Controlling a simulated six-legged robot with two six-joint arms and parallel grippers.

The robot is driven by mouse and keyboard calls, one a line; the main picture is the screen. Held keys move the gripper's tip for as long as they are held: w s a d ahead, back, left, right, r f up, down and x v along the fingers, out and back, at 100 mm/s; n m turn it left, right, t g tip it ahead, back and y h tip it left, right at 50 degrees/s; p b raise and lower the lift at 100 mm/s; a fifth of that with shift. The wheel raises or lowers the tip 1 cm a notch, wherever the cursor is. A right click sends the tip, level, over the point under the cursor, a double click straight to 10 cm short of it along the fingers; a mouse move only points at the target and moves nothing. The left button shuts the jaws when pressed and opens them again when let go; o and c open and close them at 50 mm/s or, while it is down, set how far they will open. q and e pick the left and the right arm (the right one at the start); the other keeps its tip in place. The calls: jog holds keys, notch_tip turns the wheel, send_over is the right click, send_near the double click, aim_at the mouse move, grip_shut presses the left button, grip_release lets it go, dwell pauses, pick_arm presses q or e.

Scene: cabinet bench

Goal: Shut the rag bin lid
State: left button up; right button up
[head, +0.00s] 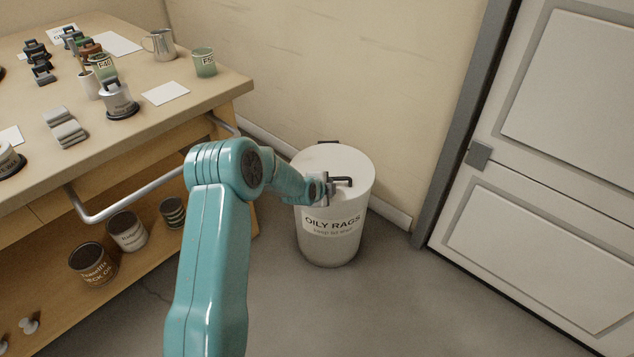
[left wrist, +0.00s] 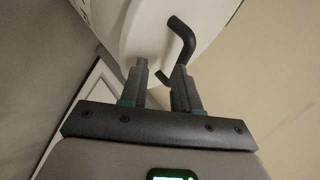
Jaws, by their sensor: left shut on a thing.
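The white rag bin (head: 328,245), labelled OILY RAGS, stands on the floor between the bench and the door. Its round white lid (head: 318,158) lies over the top and looks level, with no gap that I can make out. A dark bent handle (head: 345,181) sticks out at the lid's front right. My left gripper (head: 325,187) is at the handle, shut on it; my arm hides part of the bin's left side. In the left wrist view the fingers (left wrist: 160,78) are at the dark handle (left wrist: 181,38), in front of the white lid (left wrist: 145,30). My right gripper is not in view.
The wooden bench (head: 205,103) at left carries cans, clamps and a jug (head: 160,44). A metal rail (head: 125,207) runs along its front, and tins (head: 92,264) stand on its lower shelf. A white door (head: 545,160) is at right. The floor in front of the bin is clear.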

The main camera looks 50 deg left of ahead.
pick_arm(q)
jog(key=p+v, duration=0.3)
jog(key=v, duration=1.1)
jog(key=shift+w+r, duration=0.35)
